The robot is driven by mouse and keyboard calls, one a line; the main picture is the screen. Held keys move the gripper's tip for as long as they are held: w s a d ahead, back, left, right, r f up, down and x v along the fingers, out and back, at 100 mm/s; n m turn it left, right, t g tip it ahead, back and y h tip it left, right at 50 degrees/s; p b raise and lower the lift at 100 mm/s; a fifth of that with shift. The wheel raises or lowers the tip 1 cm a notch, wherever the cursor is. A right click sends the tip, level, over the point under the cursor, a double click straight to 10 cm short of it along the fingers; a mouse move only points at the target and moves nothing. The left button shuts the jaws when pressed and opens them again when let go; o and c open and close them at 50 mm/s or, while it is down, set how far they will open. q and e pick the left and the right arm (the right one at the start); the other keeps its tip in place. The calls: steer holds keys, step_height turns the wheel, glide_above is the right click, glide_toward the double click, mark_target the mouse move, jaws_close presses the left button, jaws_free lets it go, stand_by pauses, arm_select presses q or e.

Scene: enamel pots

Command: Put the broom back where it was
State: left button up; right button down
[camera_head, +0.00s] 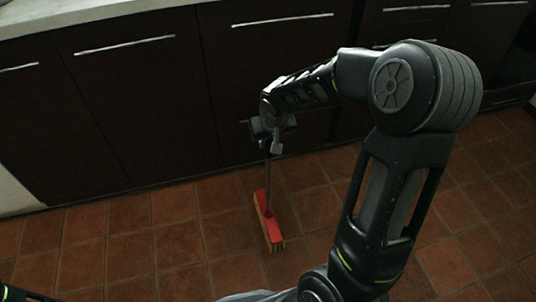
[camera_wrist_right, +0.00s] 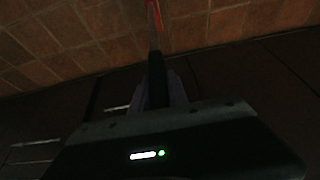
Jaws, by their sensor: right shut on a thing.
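The broom (camera_head: 267,222) has a red head with pale bristles and a thin grey handle. In the head view its head is down at the tiled floor; I cannot tell whether the bristles touch it. My right gripper (camera_head: 270,145) is shut on the upper handle, in front of the dark cabinets. In the right wrist view the dark handle (camera_wrist_right: 157,75) runs up from between the fingers, with a red part at the top edge. My left gripper is not in view; only a small dark piece shows at the lower left corner of the head view.
Dark kitchen cabinets (camera_head: 120,110) with metal bar handles stand along the back under a light countertop (camera_head: 70,14). A pale wall piece (camera_head: 18,185) shows at the left edge. The brown tiled floor (camera_head: 130,240) is clear to the left of the broom.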

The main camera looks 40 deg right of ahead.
mark_target(268, 151)
steer(key=shift+f+b, duration=1.1)
steer(key=shift+f, duration=1.45)
steer(key=c, duration=1.3)
jaws_free()
steer(key=shift+s+r, duration=0.1)
steer(key=shift+r, duration=0.4)
steer(key=p+v, duration=0.4)
steer(key=v, duration=0.7)
steer(key=shift+s+a, duration=0.15)
